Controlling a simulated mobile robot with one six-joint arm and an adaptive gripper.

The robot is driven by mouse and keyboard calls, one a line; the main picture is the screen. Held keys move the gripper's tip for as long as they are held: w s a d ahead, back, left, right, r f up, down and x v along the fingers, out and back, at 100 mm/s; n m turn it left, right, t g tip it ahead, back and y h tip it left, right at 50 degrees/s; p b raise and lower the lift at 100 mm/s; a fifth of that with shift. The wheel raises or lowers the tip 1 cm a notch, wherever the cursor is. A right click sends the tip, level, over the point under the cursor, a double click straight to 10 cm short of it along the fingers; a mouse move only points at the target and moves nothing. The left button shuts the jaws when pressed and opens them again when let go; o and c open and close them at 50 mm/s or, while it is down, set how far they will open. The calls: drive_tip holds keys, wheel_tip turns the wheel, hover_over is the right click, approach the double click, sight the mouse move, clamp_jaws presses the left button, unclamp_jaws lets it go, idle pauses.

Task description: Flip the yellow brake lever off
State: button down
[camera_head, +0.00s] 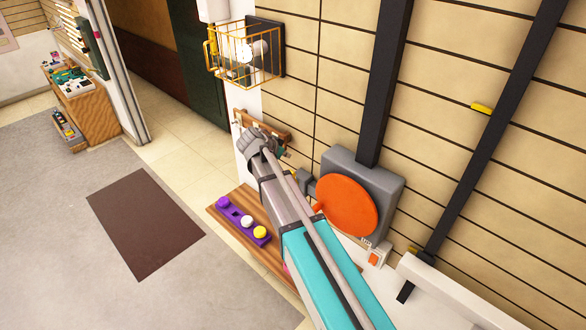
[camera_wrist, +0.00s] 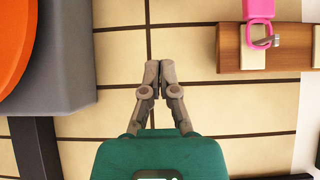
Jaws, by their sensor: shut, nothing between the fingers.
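I cannot clearly make out a yellow brake lever. A small yellow piece (camera_head: 481,108) sits on a dark slanted rail at the right in the head view, and a yellow upright part (camera_head: 212,42) is at the left of a wire cage. Neither is certain to be the lever. An orange disc (camera_head: 346,206) is on a grey wall housing (camera_head: 391,170); the disc also shows at the left in the wrist view (camera_wrist: 12,45). My gripper (camera_wrist: 158,70) is shut and empty before the tiled wall, between the housing and a wooden board (camera_wrist: 230,48). In the head view my arm mostly hides it.
A pink padlock (camera_wrist: 258,12) hangs on the wooden board. The wire cage (camera_head: 262,68) is on the wall above. A purple strip with round knobs (camera_head: 232,215) lies on a wooden surface (camera_head: 270,262) below. Open floor (camera_head: 60,230) lies left.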

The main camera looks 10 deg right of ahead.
drive_tip(key=shift+f, duration=0.1)
drive_tip(key=b+x, duration=0.7)
drive_tip(key=x, duration=0.3)
drive_tip(key=shift+f, duration=0.15)
drive_tip(key=shift+s+a+f+b, duration=0.3)
drive_tip(key=shift+s+a+b, duration=0.1)
drive_tip(key=shift+a, duration=0.15)
drive_tip(key=shift+s+a+f+b, duration=0.3)
drive_tip(key=shift+s+a, duration=0.1)
drive_tip(key=shift+a, duration=0.15)
drive_tip(key=shift+s+a+f, duration=0.15)
drive_tip(key=shift+s+a, duration=0.05)
drive_tip(key=shift+a, duration=0.1)
drive_tip(key=shift+a, duration=0.15)
